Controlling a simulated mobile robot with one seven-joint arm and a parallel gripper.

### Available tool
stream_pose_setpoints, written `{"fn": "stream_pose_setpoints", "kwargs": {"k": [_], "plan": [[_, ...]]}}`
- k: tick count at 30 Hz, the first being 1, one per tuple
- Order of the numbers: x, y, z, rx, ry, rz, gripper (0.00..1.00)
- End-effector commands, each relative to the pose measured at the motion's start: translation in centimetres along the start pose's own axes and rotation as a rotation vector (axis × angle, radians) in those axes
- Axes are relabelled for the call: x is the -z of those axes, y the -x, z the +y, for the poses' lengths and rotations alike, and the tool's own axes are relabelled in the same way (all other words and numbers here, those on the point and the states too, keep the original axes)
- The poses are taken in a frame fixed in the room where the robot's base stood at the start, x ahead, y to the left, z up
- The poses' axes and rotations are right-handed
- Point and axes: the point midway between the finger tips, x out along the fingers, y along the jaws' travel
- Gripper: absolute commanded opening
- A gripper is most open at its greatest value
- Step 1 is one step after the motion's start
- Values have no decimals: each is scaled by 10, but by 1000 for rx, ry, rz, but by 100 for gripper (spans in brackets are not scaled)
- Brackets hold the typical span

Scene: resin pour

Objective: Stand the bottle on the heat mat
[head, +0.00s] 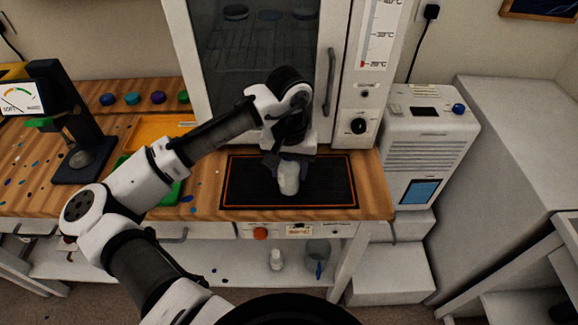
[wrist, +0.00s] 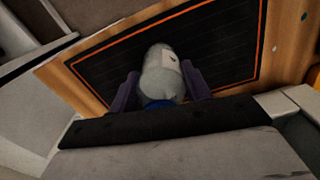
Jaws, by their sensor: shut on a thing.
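The heat mat (head: 325,190) is black with an orange border and lies on the wooden bench; it also fills much of the wrist view (wrist: 225,50). A pale, translucent bottle (head: 289,178) is over the mat, left of its middle in the head view. In the wrist view the bottle (wrist: 162,75) shows a white label and some blue near my gripper. My gripper (head: 285,160) is shut on the bottle, with a purple-grey finger on each side. I cannot tell whether the bottle's base touches the mat.
A white oven cabinet (head: 183,50) with a glass door stands behind the mat. An orange tray (head: 155,130) and a green tray (head: 172,190) lie to the left, near a black gauge stand (head: 85,155). A white machine (head: 430,140) stands to the right. The mat's right part is bare.

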Motion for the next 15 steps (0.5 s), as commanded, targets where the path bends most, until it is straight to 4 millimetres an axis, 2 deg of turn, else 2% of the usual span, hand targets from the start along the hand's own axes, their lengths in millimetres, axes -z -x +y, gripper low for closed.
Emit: {"fn": "stream_pose_setpoints", "kwargs": {"k": [2, 3, 8, 15], "plan": [[0, -3, 0, -1, 0, 0, 21], [0, -4, 0, 0, 0, 0, 49], [0, -3, 0, 0, 0, 0, 70], [0, -2, 0, 0, 0, 0, 70]]}}
